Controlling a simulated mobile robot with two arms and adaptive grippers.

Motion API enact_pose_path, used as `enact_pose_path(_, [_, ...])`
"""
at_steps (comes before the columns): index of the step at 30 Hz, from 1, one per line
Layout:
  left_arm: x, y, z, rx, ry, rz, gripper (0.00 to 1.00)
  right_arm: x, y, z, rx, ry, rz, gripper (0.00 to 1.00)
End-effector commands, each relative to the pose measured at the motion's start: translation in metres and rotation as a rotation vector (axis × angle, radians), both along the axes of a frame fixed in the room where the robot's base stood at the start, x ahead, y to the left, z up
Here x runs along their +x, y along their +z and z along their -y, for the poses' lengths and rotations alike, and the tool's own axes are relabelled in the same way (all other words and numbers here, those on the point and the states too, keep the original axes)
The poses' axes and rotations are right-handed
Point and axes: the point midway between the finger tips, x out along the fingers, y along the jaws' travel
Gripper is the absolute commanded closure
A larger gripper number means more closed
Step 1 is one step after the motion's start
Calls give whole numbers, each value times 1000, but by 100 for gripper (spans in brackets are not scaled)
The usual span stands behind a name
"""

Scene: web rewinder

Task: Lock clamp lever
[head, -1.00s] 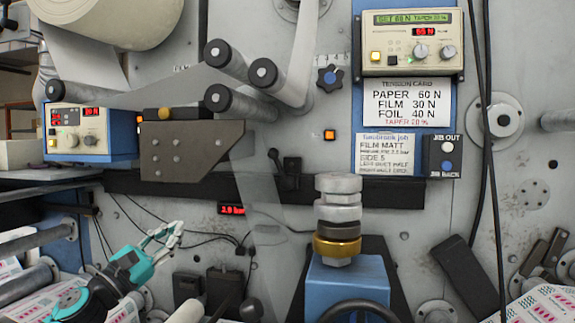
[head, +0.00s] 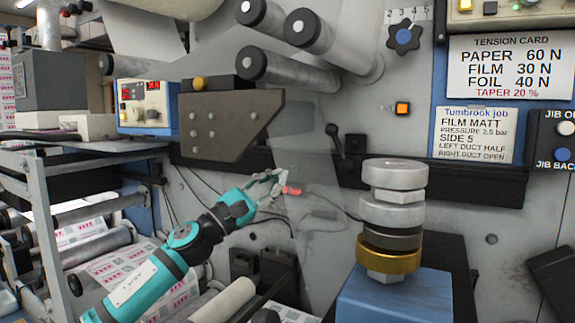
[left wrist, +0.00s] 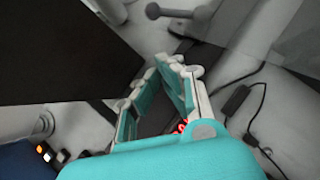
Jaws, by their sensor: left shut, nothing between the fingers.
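The black clamp lever (head: 336,140) has a ball knob and stands up, slightly tilted, from the black horizontal rail (head: 440,182) on the machine face. My left gripper (head: 279,177) is shut and empty, below and to the left of the lever in the head view, apart from it in the picture. In the left wrist view, the fingers (left wrist: 168,60) come together at their tips beside a large dark plate (left wrist: 60,55). I cannot tell whether the dark shape behind the tips there is the lever. My right gripper is not in view.
A grey plate (head: 230,125) hangs above my left arm. A stack of metal rings (head: 392,205) on a blue block stands to the right. Web rollers (head: 285,70) and a translucent film strip (head: 310,180) are close by.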

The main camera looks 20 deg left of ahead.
Motion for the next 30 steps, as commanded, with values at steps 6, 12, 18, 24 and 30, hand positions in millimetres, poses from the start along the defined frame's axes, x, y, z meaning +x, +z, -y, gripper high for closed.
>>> enact_pose_path(6, [33,29,25,-5,-3,-1,100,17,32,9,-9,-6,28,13])
enact_pose_path(12, [62,46,48,-2,-3,0,100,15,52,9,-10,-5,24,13])
enact_pose_path(18, [60,66,64,0,-3,1,100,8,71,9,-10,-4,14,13])
enact_pose_path(24, [60,69,70,0,-1,1,100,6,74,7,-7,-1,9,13])
enact_pose_path(30, [60,69,70,0,-1,2,100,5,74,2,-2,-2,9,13])
